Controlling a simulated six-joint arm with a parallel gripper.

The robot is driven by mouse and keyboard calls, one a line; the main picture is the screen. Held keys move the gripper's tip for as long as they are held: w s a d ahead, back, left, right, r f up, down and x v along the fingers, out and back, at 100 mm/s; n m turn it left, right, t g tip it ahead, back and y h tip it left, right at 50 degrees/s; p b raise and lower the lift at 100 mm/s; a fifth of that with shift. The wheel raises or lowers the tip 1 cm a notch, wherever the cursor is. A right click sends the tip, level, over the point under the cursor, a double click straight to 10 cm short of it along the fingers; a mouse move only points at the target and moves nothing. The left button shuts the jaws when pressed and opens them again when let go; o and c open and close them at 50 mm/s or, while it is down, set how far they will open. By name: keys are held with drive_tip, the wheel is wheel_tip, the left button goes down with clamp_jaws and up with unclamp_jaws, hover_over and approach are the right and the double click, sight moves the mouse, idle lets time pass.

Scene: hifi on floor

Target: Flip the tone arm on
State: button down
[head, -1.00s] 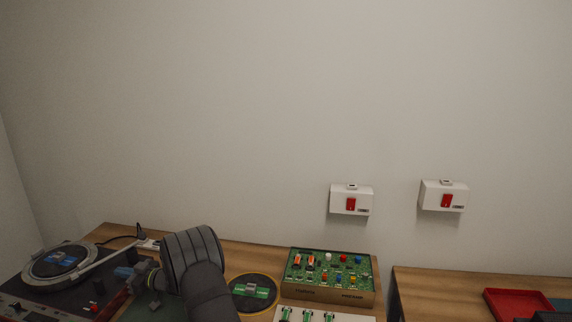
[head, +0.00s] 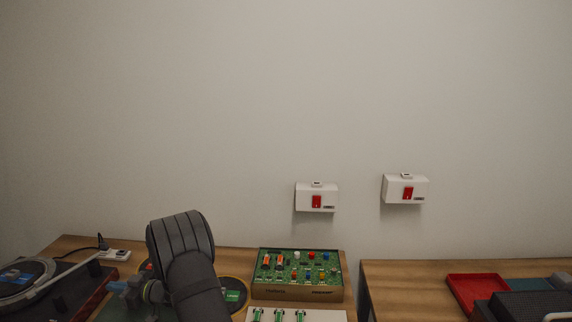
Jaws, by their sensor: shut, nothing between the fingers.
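The turntable (head: 62,295) sits at the lower left, cut off by the picture edge. Its round platter with a record (head: 25,277) shows only in part. The thin pale tone arm (head: 68,278) runs diagonally from near the platter up to the right. My gripper (head: 117,287) is small in the picture, at the right side of the turntable, to the right of the tone arm. It is shut with nothing seen in it. I cannot tell whether it touches the turntable. My arm hides part of the table to the right of it.
A green circuit board box (head: 298,293) stands right of my arm, with a white panel (head: 295,315) in front. A round disc (head: 238,290) is partly behind my arm. Two white switch boxes are on the wall. A red tray (head: 472,290) is far right.

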drive_tip(key=c, duration=1.5)
unclamp_jaws()
drive_tip(key=shift+o, duration=0.2)
drive_tip(key=n+g, duration=0.1)
drive_tip(key=n, duration=1.8)
approach(58, 279)
drive_tip(key=a, duration=0.8)
drive_tip(key=shift+a+f, duration=0.15)
drive_tip(key=shift+a, duration=0.05)
clamp_jaws()
